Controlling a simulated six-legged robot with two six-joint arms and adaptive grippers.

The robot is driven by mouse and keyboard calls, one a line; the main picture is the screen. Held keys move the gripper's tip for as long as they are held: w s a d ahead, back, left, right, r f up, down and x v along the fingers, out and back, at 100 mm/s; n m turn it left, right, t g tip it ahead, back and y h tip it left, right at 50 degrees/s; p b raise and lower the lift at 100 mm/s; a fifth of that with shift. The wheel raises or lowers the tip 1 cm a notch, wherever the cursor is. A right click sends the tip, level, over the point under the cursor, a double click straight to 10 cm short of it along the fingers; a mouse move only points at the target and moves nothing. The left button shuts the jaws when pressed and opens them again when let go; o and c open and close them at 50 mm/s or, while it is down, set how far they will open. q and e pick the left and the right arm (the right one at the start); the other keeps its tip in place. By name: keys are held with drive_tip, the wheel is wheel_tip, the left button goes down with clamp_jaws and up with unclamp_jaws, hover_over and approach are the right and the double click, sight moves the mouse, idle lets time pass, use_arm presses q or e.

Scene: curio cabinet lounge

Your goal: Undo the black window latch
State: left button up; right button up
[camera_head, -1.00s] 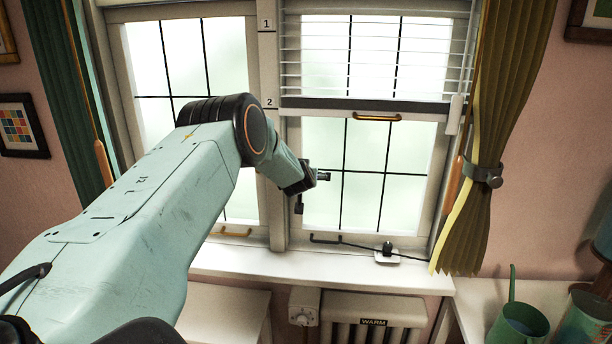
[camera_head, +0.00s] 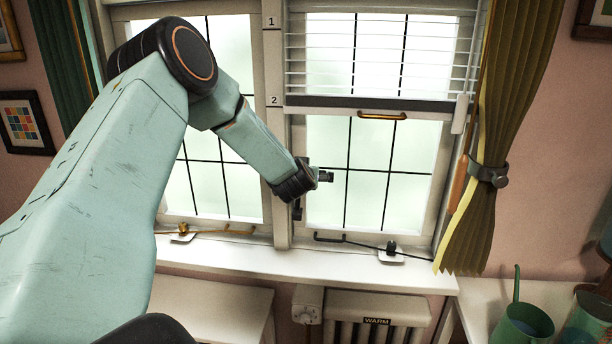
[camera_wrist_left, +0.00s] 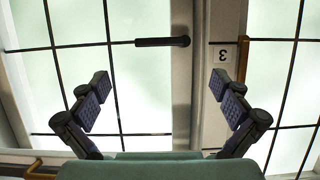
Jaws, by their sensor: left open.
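The black window latch (camera_wrist_left: 162,41) shows in the left wrist view as a bar lying level across the edge of a pane. Its right end meets the pale window frame. My left gripper (camera_wrist_left: 162,97) is open and empty. Its two fingers are spread wide, below the latch in that picture and not touching it. In the head view my left gripper (camera_head: 312,182) is by the central post, at the left edge of the right window. Small dark parts there are hard to tell apart. My right gripper is not in view.
A brass handle (camera_wrist_left: 243,58) is beside an upside-down number label (camera_wrist_left: 221,53). A brass pull (camera_head: 382,116) is under the blind (camera_head: 380,55). A black stay bar (camera_head: 330,238) lies above the white sill (camera_head: 330,270). A curtain (camera_head: 480,215) hangs at right.

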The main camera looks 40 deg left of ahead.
use_arm(q)
drive_tip(key=shift+v, duration=0.85)
drive_tip(key=shift+w+a, duration=0.1)
drive_tip(key=x, duration=1.1)
drive_tip(key=shift+w+a+f, duration=0.2)
drive_tip(key=shift+w, duration=0.1)
idle(0.3)
drive_tip(key=shift+s, duration=0.1)
